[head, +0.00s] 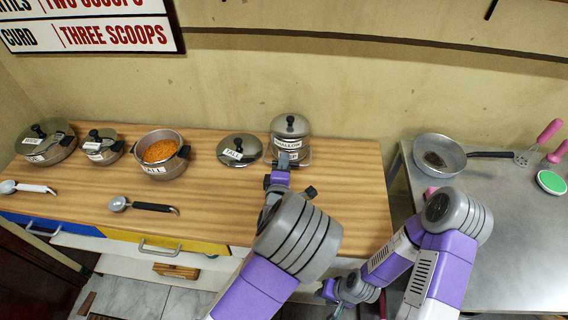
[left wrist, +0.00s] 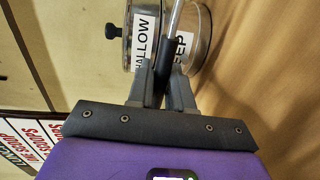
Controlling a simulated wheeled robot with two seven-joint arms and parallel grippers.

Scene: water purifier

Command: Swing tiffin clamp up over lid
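The tiffin (head: 290,128) stands on the wooden counter, right of centre in the head view. It is a steel stack with labels reading SHALLOW and, in the left wrist view, part of DEEP; it also shows there (left wrist: 201,38). A domed lid with a dark knob tops it. The clamp (left wrist: 175,18) is a metal rod with a black grip, running along the tiffin's side across the labels. My left gripper (left wrist: 164,82) has its fingers closed around the black grip; in the head view it is at the tiffin's front. My right gripper (head: 345,290) is low, beyond the counter's front edge; its fingers are unclear.
A loose lid (head: 239,149) lies left of the tiffin. Further left are an open pot of orange food (head: 162,155), two lidded pots and two ladles. A pan (head: 440,155) sits on the metal table at right. The counter right of the tiffin is clear.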

